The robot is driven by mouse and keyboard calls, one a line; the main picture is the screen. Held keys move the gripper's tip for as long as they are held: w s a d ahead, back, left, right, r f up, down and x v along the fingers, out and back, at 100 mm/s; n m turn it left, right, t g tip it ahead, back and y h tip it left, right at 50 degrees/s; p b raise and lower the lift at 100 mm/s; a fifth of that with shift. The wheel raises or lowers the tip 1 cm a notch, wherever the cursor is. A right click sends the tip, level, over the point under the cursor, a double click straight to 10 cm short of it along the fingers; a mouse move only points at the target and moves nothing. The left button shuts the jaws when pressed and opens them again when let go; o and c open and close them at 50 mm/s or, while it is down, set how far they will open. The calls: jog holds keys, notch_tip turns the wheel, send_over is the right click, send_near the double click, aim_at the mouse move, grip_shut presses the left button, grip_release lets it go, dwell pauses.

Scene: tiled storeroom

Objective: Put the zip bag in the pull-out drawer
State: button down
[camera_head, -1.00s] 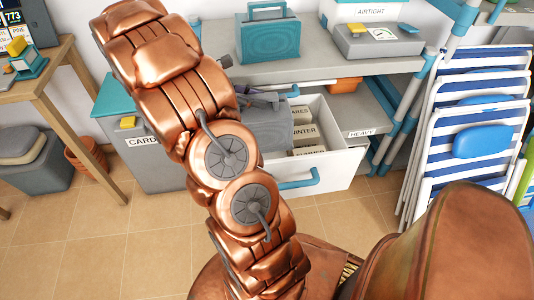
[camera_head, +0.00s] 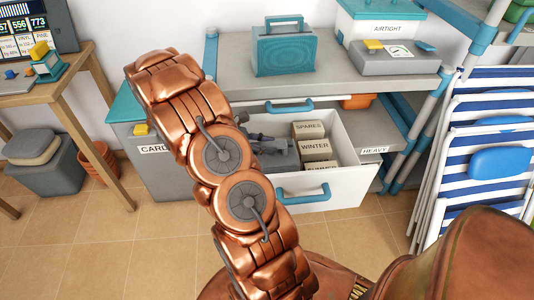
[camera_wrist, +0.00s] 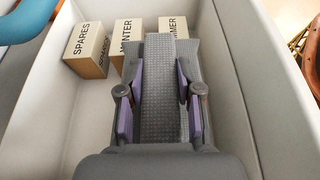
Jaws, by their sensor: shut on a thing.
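The zip bag, a grey patterned block-like bag, is between my gripper's fingers in the wrist view (camera_wrist: 160,100). My gripper (camera_wrist: 160,75) is shut on it, with purple-sided fingers on either side. The pull-out drawer is open; its white inner wall shows in the wrist view (camera_wrist: 258,90) and its front in the head view (camera_head: 345,190). In the head view the grey bag (camera_head: 280,160) is down inside the drawer's left part, partly hidden by my arm. Whether it touches the drawer floor is unclear.
Folded striped chairs (camera_head: 490,150) stand at right.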

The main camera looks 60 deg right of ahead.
jog(key=shift+f, duration=1.9)
jog(key=c, duration=0.8)
grip_release()
jog(key=shift+f, duration=0.1)
jog(key=shift+o, duration=0.2)
jog(key=v, duration=1.1)
jog(key=s+a+r+m+t+y, duration=0.2)
jog(key=s+a+r, duration=0.1)
jog(key=a+r, duration=0.3)
jog(key=s+a+r+m+t+y, duration=0.2)
jog(key=s+a+r, duration=0.2)
jog(key=a, duration=0.4)
jog(key=s+a+r+m+t+y, duration=0.1)
jog(key=s+a+r+t+y, duration=0.1)
jog(key=s+a, duration=0.3)
jog(key=s+a+r+m+t+y, duration=0.2)
jog(key=s+a, duration=0.4)
jog(key=a, duration=0.5)
jog(key=shift+s+a+m, duration=0.3)
jog(key=shift+s+a, duration=0.05)
